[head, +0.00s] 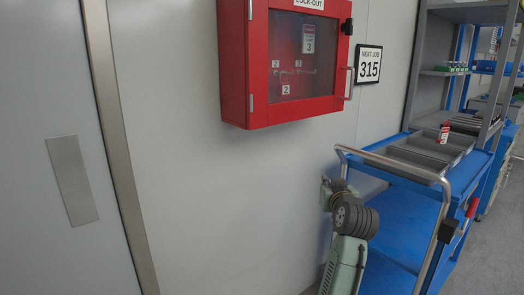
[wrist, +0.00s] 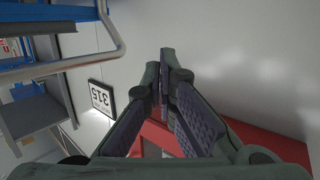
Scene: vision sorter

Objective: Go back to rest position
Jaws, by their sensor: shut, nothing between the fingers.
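My gripper (wrist: 172,92) fills the middle of the wrist view. Its two dark ribbed fingers are closed together, with nothing held between them. In the head view, part of my green-grey arm shows low at the centre right, beside the cart. The gripper's fingers cannot be made out clearly there.
A red lock-out cabinet (head: 232,70) hangs on the wall above my arm; its red edge shows in the wrist view (wrist: 255,143). A 315 sign (head: 368,66) hangs beside it. A blue cart (head: 400,212) with a metal rail stands at right, bearing grey trays and a small red item (head: 444,134).

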